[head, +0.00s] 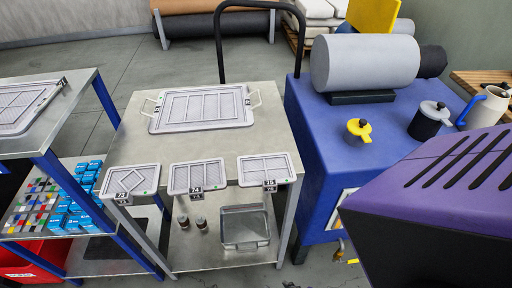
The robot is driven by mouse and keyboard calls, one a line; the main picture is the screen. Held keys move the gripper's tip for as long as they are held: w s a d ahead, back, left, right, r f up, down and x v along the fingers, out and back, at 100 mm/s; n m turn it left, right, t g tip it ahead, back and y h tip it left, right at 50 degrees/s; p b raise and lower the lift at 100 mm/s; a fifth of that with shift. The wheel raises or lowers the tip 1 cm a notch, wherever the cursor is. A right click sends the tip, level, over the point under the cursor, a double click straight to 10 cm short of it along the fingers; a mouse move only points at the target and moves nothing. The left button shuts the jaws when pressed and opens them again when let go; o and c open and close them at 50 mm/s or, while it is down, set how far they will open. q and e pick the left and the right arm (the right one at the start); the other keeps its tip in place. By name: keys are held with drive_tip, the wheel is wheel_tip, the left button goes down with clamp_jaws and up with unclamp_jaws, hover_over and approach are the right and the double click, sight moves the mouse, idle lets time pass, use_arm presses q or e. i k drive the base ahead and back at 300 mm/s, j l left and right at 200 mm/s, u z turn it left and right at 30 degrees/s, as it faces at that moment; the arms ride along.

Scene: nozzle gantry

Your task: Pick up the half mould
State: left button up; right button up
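Several pale grey plates with raised line patterns lie flat on a metal table; I cannot tell which is the half mould. The large plate (202,109) at the back has a handle at each end. Along the front edge lie a plate tagged 73 with a diamond pattern (130,181), a plate tagged 74 (196,176) and a plate tagged 75 (264,168). Another patterned plate (25,106) lies on the left bench. Neither of my grippers shows in the head view.
The metal table (265,134) has bare room between the plates. A metal tin (244,228) stands on its lower shelf. A blue cabinet (306,150) with a grey roller (365,62) stands right. A purple-and-black slotted housing (440,195) fills the lower right.

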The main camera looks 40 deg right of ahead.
sight(227, 107)
drive_tip(key=i+j, duration=0.1)
drive_tip(key=j, duration=0.6)
drive_tip(key=i+j, duration=0.15)
drive_tip(key=j, duration=0.25)
drive_tip(key=j+z, duration=0.4)
drive_tip(key=i+j+z, duration=0.1)
drive_tip(key=j+z, duration=0.3)
drive_tip(key=l+z, duration=0.1)
drive_tip(key=z, duration=0.3)
